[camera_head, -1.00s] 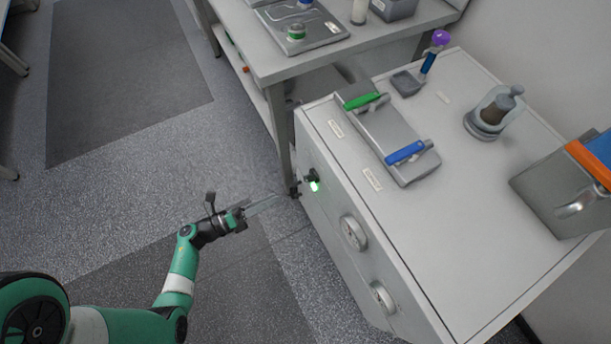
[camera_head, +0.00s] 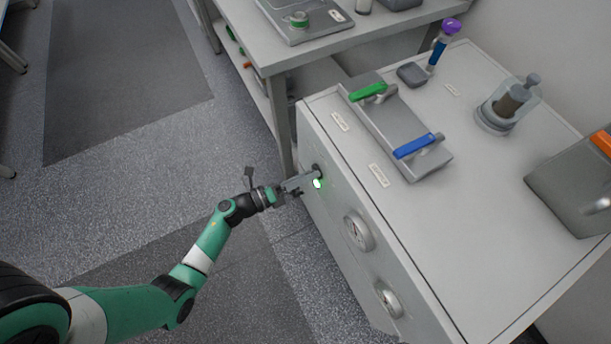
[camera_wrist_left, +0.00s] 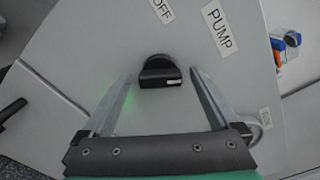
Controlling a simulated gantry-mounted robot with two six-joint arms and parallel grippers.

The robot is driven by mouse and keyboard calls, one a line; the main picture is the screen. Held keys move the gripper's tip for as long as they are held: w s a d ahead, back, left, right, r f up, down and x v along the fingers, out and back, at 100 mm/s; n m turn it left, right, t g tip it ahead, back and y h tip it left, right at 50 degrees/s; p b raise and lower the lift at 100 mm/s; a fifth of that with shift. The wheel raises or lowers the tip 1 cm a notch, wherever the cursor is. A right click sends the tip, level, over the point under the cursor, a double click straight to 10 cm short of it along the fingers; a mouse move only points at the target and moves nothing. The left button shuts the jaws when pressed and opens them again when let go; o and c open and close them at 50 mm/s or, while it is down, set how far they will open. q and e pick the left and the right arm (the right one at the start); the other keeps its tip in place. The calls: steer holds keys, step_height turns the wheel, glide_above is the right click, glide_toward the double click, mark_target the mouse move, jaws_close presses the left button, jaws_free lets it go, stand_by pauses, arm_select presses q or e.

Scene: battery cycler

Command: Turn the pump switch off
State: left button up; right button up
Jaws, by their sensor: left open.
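In the head view the knob (camera_head: 317,169) sits just above a lit green lamp (camera_head: 317,183). My left gripper (camera_wrist_left: 160,90) is open, with one finger on each side of the knob. I cannot tell whether the fingers touch it. In the head view my left gripper (camera_head: 302,182) is at the panel and partly covers the knob area. My right gripper is out of view.
On the cabinet top are a plate with a green handle (camera_head: 369,92) and a blue handle (camera_head: 414,146), and a glass vessel (camera_head: 507,103). A table leg (camera_head: 279,120) stands close by on the left.

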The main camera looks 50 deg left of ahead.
arm_select(q)
steer(key=c, duration=1.4)
steer(key=shift+n+p, duration=2.9)
steer(key=shift+n, duration=3)
steer(key=o, duration=1.4)
